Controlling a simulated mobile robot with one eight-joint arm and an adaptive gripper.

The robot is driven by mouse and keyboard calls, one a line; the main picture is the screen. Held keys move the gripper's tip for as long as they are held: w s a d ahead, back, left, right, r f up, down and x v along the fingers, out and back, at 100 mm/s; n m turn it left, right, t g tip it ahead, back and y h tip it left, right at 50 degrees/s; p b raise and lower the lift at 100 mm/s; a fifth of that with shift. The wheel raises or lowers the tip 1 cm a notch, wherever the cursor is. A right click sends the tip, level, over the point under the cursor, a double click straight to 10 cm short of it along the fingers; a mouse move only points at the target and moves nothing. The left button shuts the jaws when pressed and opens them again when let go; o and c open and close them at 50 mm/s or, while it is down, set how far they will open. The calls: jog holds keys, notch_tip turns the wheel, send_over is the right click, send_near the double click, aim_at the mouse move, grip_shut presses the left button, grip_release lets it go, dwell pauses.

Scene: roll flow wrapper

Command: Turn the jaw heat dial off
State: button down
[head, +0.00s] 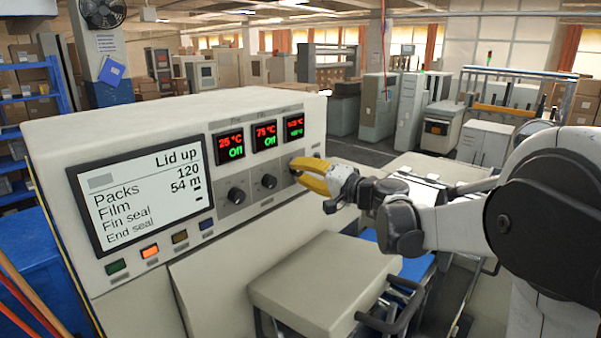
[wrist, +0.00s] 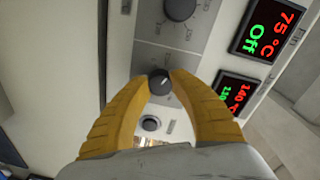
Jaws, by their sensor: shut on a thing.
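The wrapper's cream control panel (head: 160,148) carries a row of three black dials under three small displays. My gripper (head: 298,168) reaches in from the right, with its yellow fingers at the right-hand dial, which they largely hide in the head view. In the wrist view, my gripper (wrist: 160,77) is shut on this dial, the jaw heat dial (wrist: 160,84), one fingertip on each side. Its pale pointer mark shows. The right-hand display (head: 294,127) has a red temperature, seemingly 140 °C, above a green number too small to read surely.
The left display (head: 230,145) reads 25 °C Off and the middle display (head: 265,136) 75 °C Off. A large screen (head: 140,190) reads Lid up. A round fitting (wrist: 150,123) sits between my fingers.

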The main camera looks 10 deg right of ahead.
jog(key=n, duration=1)
jog(key=shift+f+t+b, duration=0.1)
jog(key=shift+t+b, duration=0.2)
jog(key=shift+b, duration=0.1)
jog(key=shift+n, duration=0.4)
jog(key=c, duration=1.1)
grip_release()
jog(key=v, duration=1.2)
